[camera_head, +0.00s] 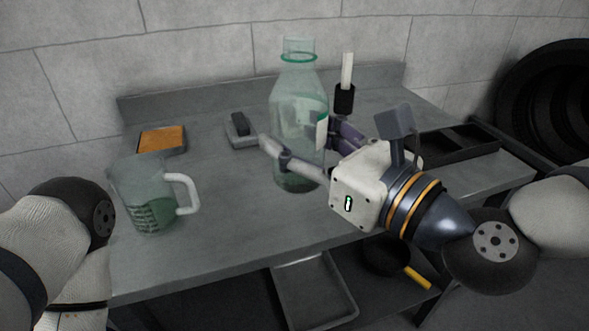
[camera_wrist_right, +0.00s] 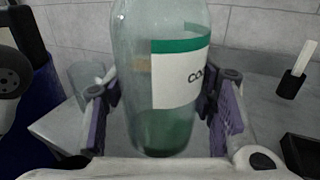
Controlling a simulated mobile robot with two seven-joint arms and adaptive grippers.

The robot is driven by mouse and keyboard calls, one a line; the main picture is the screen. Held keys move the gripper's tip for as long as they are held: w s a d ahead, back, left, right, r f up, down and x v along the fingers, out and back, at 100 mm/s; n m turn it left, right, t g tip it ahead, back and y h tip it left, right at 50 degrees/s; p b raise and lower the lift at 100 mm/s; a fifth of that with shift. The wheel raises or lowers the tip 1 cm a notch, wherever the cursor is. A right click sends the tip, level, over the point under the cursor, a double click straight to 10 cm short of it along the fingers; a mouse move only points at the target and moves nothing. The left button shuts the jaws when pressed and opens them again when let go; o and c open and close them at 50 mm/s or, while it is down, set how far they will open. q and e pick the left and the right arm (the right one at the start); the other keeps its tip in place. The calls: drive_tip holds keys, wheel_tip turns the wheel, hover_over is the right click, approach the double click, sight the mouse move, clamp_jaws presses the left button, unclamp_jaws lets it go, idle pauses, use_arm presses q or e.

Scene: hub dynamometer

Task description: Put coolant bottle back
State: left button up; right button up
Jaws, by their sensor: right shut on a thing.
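The coolant bottle (camera_head: 297,110) is a clear, greenish bottle with a white and green label, upright over the grey bench in the head view. A little green liquid shows at its bottom. My right gripper (camera_head: 312,150) is shut on the bottle's body, one finger on each side. The right wrist view shows the bottle (camera_wrist_right: 165,75) between both fingers, its label partly readable. Whether its base touches the bench I cannot tell. Part of my left arm shows at the left edge of the head view, but its gripper is out of view.
A measuring jug (camera_head: 150,195) with green liquid stands at the bench's left front. Behind it are an orange-topped tray (camera_head: 162,139) and a small dark block on a grey holder (camera_head: 241,130). A black cup (camera_head: 344,98) holds a white stick. A black tray (camera_head: 455,143) lies right.

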use_arm(q)
drive_tip(key=shift+g, duration=0.6)
drive_tip(key=shift+s+f+b, duration=1.05)
drive_tip(key=shift+s+f, duration=0.5)
drive_tip(key=shift+f, duration=0.25)
use_arm(e)
drive_tip(key=shift+w+a+f, duration=0.2)
drive_tip(key=shift+w+f, duration=1.6)
drive_tip(key=shift+f, duration=0.1)
drive_tip(key=shift+w+a+f, duration=0.2)
drive_tip(key=shift+w+f, duration=1.55)
drive_tip(key=shift+f, duration=0.15)
drive_tip(key=shift+w+a+f, duration=0.2)
drive_tip(key=shift+w+f, duration=1.6)
drive_tip(key=shift+f, duration=0.1)
drive_tip(key=shift+f, duration=0.2)
drive_tip(key=o, duration=1.3)
use_arm(q)
drive_tip(key=shift+s+f, duration=0.1)
use_arm(e)
drive_tip(key=shift+o, duration=0.2)
